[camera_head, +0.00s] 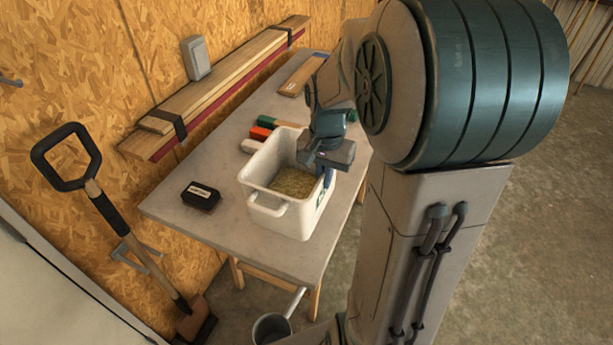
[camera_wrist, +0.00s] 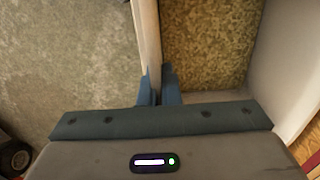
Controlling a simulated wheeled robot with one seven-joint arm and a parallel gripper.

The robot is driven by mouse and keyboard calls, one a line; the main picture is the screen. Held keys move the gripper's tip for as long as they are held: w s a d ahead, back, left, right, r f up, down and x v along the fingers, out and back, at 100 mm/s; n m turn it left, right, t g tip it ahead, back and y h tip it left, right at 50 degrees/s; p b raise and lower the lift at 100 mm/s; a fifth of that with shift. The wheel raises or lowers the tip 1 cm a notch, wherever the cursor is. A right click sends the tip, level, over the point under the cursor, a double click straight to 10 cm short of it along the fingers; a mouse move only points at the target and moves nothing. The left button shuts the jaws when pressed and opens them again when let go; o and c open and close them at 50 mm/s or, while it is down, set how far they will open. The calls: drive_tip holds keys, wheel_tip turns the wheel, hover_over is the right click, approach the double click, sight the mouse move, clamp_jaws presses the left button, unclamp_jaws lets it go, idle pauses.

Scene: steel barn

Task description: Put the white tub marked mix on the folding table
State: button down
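A white tub (camera_head: 262,196) holding yellowish-brown grainy contents stands upright on a grey-topped table (camera_head: 170,212) with wooden legs, near its front right edge. Part of a dark mark shows on its right side, too small to read. My gripper (camera_head: 326,178) is at the tub's right wall, pointing down. In the wrist view, my gripper's two fingers (camera_wrist: 159,88) are on either side of the tub's wall (camera_wrist: 147,35), close against it, and look shut on it. The fingertips are partly hidden in the head view. I cannot tell whether this is the folding table.
A black box (camera_head: 201,196) lies left of the tub. Red-orange (camera_head: 260,133) and green (camera_head: 268,121) handled items lie behind it. Strapped boards (camera_head: 215,90) run along the wall. A shovel (camera_head: 105,205) leans at left; a metal pot (camera_head: 272,328) is below. Floor at right is clear.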

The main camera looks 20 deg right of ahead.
sight(311, 190)
drive_tip(key=w+f, duration=0.1)
drive_tip(key=f, duration=0.1)
drive_tip(key=a+f, duration=0.1)
drive_tip(key=w+a+f+p, duration=0.1)
drive_tip(key=f, duration=0.1)
drive_tip(key=shift+w+f, duration=0.3)
drive_tip(key=shift+f, duration=0.25)
drive_tip(key=c, duration=2.1)
unclamp_jaws()
drive_tip(key=shift+f, duration=0.1)
drive_tip(key=o, duration=0.5)
drive_tip(key=shift+s, duration=0.1)
drive_tip(key=shift+c, duration=0.2)
